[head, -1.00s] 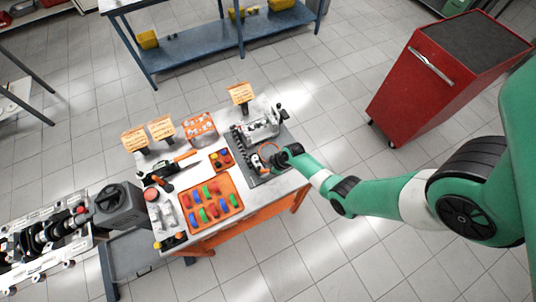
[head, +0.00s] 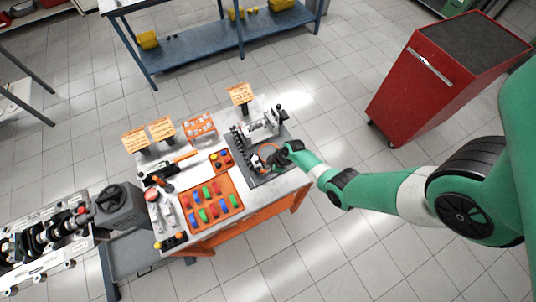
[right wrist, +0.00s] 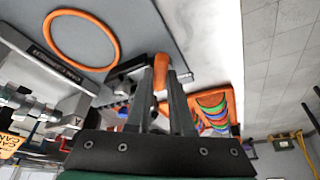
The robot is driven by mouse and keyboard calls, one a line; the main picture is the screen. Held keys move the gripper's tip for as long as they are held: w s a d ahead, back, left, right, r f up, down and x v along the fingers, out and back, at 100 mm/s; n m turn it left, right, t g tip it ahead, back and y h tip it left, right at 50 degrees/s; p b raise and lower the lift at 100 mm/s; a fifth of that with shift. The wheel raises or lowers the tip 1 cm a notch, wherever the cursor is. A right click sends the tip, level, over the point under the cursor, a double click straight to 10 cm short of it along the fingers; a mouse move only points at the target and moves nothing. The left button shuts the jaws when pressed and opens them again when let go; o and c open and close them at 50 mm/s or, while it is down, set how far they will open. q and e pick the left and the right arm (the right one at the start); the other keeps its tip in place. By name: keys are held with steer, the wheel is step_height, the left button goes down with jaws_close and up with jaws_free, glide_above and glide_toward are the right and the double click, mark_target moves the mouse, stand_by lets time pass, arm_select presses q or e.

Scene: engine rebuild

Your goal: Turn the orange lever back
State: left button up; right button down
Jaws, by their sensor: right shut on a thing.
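The orange lever (right wrist: 161,68) shows in the right wrist view between the two fingers of my right gripper (right wrist: 162,80), which is shut on it. In the head view, my right gripper (head: 274,159) is low over the grey plate at the right side of the workbench. The lever is too small and too covered by the gripper to make out clearly there. My left gripper is in neither current view.
An orange ring (right wrist: 52,38) lies flat on the grey plate beside the lever. A metal engine part (head: 262,127) stands behind it. An orange tray (head: 232,189) of coloured parts and upright orange signs (head: 240,93) are on the bench. A red cabinet (head: 410,105) stands apart at right.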

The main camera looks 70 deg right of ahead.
steer(key=shift+d+n+y, duration=0.2)
steer(key=shift+n+y, duration=0.1)
steer(key=shift+n, duration=0.5)
steer(key=shift+w+d+f+n+g, duration=0.15)
steer(key=shift+n+g, duration=0.15)
steer(key=shift+n, duration=0.5)
steer(key=shift+w+d+n+y+b, duration=0.1)
steer(key=shift+d+n+y+b, duration=0.15)
steer(key=shift+n+y, duration=0.65)
steer(key=shift+n+g, duration=0.3)
steer(key=shift+n, duration=0.3)
steer(key=shift+w, duration=0.1)
steer(key=c, duration=0.8)
jaws_free()
